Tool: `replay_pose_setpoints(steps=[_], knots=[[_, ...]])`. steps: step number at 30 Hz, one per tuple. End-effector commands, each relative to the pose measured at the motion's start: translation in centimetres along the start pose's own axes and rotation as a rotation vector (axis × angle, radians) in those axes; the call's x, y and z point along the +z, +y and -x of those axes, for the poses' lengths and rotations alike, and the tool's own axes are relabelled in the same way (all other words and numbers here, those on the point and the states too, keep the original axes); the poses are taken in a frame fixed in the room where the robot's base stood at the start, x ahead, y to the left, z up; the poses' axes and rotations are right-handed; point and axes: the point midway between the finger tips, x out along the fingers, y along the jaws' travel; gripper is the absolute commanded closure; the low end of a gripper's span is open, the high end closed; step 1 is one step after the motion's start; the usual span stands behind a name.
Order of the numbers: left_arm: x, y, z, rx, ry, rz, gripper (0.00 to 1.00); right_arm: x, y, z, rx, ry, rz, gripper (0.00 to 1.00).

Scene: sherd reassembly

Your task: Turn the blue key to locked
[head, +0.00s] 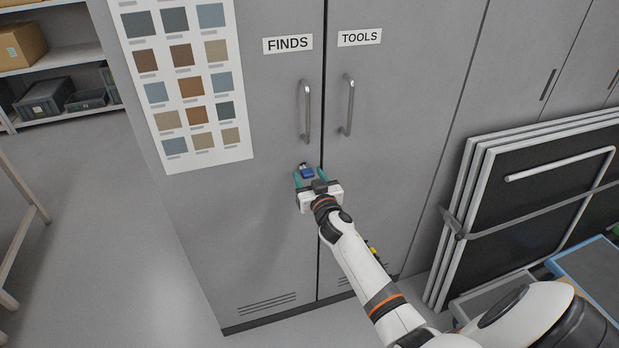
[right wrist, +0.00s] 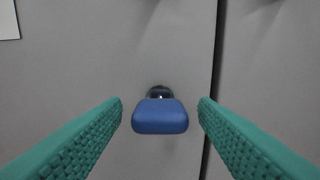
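The blue key (head: 307,173) sits in a lock on the left cabinet door, below the FINDS handle. In the right wrist view the blue key (right wrist: 160,116) shows its wide bow lying flat across the picture, in front of a dark round lock (right wrist: 159,92). My right gripper (head: 306,176) is at the key, with its two green fingers open. In the right wrist view the fingers of the right gripper (right wrist: 161,112) stand on either side of the bow with a gap on each side, not touching it. My left gripper is not in view.
The grey cabinet has a FINDS door (head: 240,215) and a TOOLS door (head: 385,140), with handles (head: 305,110) above the key. A colour chart (head: 185,85) hangs at left. Framed dark panels (head: 540,200) lean at right. The floor at left (head: 100,250) is clear.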

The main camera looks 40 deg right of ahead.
Motion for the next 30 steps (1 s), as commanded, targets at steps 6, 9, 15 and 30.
replay_pose_setpoints(steps=[6,9,15,30], knots=[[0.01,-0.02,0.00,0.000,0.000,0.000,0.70,-0.01,0.00,0.03,0.000,0.000,0.000,0.81],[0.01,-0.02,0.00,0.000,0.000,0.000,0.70,-0.01,0.00,0.04,0.000,0.000,0.000,0.90],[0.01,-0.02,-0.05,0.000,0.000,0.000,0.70,-0.03,0.00,0.04,0.000,0.000,0.022,0.90],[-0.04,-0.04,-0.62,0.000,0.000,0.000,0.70,-0.06,0.00,0.04,0.001,-0.001,0.356,0.90]])
